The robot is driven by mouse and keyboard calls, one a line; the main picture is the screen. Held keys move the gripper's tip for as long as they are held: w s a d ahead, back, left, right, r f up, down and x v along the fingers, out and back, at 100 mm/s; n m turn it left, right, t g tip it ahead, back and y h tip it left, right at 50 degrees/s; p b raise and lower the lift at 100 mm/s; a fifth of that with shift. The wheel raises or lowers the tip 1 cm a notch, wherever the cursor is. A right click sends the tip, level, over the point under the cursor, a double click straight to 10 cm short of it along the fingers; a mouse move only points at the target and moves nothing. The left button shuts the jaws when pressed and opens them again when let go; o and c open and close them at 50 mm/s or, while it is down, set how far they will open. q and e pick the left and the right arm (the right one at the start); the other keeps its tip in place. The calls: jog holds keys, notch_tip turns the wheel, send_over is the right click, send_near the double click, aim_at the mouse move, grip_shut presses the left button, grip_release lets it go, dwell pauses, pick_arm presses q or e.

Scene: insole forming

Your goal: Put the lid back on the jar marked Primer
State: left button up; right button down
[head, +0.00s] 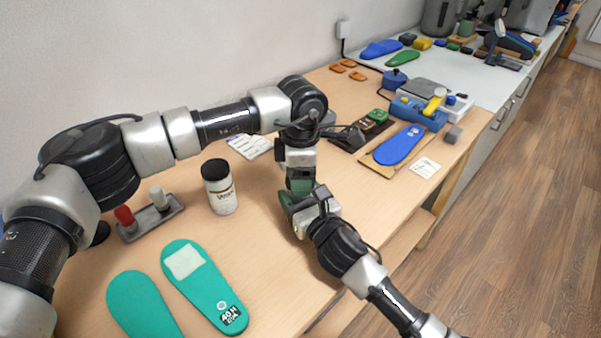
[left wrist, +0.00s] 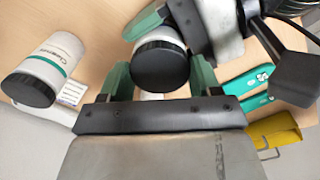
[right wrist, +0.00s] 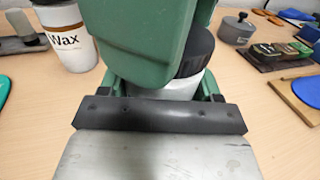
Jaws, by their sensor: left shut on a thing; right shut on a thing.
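A white jar with a black lid (left wrist: 160,65) is between my two grippers; the lid also shows in the right wrist view (right wrist: 197,55). My left gripper (head: 300,182) comes from above and is shut on the lid. My right gripper (head: 302,208) is shut on the white jar body (right wrist: 170,88), low down near the table. The lid sits at the top of the body, with no clear gap seen; I cannot tell whether it is seated. The held jar's label is hidden. In the head view the grippers hide nearly all of the jar.
A jar marked Cleaner (left wrist: 45,68) shows in the left wrist view. Teal insoles (head: 205,285) lie at the front left. A blue insole (head: 399,145) lies on a board to the right. The table's right edge is close.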

pick_arm(q)
jog(key=m, duration=0.6)
jog(key=shift+m, duration=0.3)
jog(key=m, duration=0.4)
jog(key=o, duration=1.1)
notch_tip(320, 180, up, 12)
pick_arm(e)
jog(key=shift+c, duration=0.6)
grip_release()
